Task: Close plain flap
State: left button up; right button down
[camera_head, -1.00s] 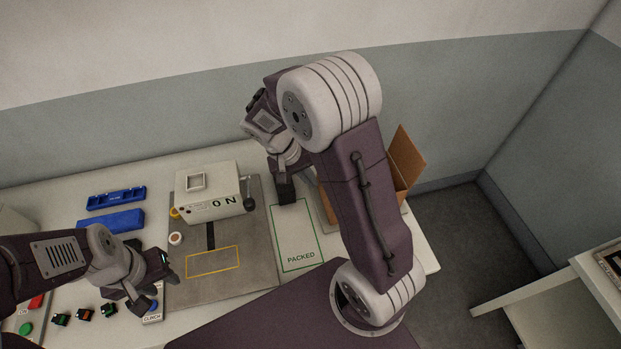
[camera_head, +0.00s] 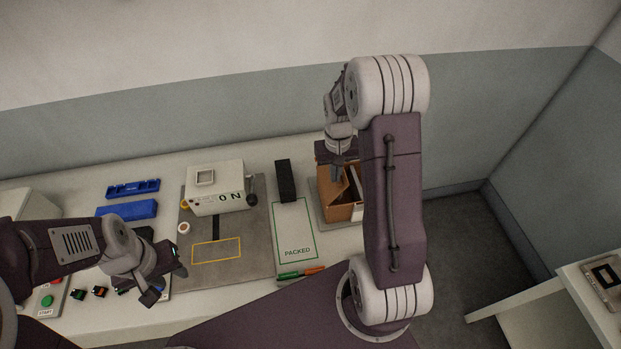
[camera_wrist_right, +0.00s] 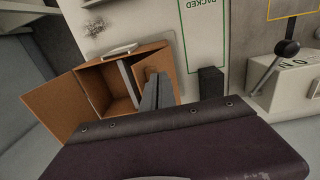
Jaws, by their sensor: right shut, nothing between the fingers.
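The brown cardboard box (camera_head: 336,204) stands at the right end of the table, partly hidden by my right arm. The right wrist view shows the box (camera_wrist_right: 103,83) open, with one flap (camera_wrist_right: 58,106) standing outward at the left. I cannot tell which flap is the plain one. My right gripper (camera_head: 337,177) is shut and empty, over the box's left part. Its fingers (camera_wrist_right: 154,92) overlap the box opening in the wrist view; contact cannot be told. My left gripper (camera_head: 167,284) is open and empty above the table's left part.
A black block (camera_head: 286,181) stands beside the PACKED outline (camera_head: 297,250), left of the box. Red and green pens (camera_head: 301,272) lie at its front. A white device (camera_head: 216,188) with a lever stands on the grey mat (camera_head: 255,235). Blue trays (camera_head: 127,209) lie further left.

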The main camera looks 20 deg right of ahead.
jog(key=d+f+y+b, duration=0.2)
jog(key=d+y, duration=0.1)
jog(key=s+d+f+t+y+b, duration=0.1)
jog(key=d+f+y+b, duration=0.1)
jog(key=d+f+b, duration=0.1)
jog(key=d+f+t+y+b, duration=0.1)
jog(key=d+f+y+b, duration=0.1)
jog(key=d+y, duration=0.1)
jog(key=shift+s+d+f+y, duration=0.2)
jog(key=shift+s+f+y, duration=0.1)
jog(key=shift+s+f, duration=0.1)
jog(key=shift+s+d+f+b, duration=0.1)
jog(key=shift+f+b, duration=0.3)
jog(key=shift+b, duration=0.3)
jog(key=shift+f, duration=0.1)
jog(key=shift+d+f, duration=0.1)
jog(key=shift+d, duration=0.1)
jog(key=shift+a+f, duration=0.1)
jog(key=shift+a, duration=0.05)
